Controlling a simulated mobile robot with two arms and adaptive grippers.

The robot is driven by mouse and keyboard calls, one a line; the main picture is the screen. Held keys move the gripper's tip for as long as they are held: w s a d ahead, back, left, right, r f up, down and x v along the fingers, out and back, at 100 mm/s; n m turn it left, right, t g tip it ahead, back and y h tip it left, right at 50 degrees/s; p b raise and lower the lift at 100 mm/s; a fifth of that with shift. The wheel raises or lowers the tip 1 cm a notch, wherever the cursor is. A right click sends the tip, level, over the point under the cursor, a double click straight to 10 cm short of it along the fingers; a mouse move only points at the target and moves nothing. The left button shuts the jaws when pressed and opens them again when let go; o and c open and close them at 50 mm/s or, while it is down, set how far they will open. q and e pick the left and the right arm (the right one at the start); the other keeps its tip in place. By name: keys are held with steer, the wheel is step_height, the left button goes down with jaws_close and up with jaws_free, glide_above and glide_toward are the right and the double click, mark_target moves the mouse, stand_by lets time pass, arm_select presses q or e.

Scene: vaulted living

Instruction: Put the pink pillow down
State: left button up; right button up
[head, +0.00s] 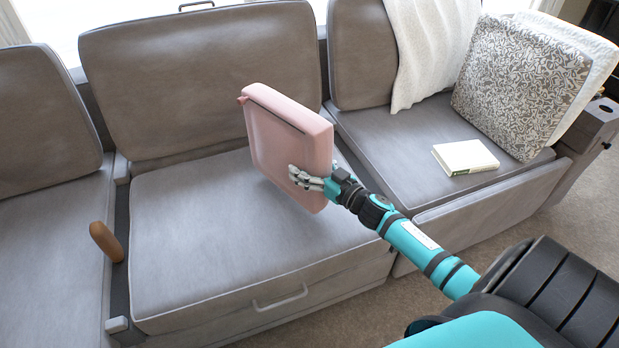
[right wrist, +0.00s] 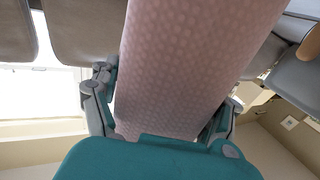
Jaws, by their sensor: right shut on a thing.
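The pink pillow (head: 284,140) is square and stands tilted on edge above the middle seat of the grey sofa (head: 200,235). My right gripper (head: 312,179) is shut on its lower right side. I cannot tell for sure whether the pillow's lower edge touches the seat. In the right wrist view the pillow (right wrist: 190,65) fills the middle, between the two fingers of the gripper (right wrist: 165,110). My left gripper is not in view.
A white book (head: 465,157) lies on the right seat. A patterned pillow (head: 520,85) and a cream throw (head: 430,50) are at the sofa's right. A brown wooden handle (head: 106,241) stands in the gap at left. The middle seat is otherwise clear.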

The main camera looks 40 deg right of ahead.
step_height(320, 180, down, 3)
steer(key=shift+r+b, duration=0.1)
steer(key=shift+b, duration=0.7)
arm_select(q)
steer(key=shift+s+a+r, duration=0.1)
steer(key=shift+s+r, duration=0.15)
arm_select(e)
steer(key=shift+f, duration=0.25)
steer(key=shift+f, duration=0.15)
steer(key=o, duration=1.6)
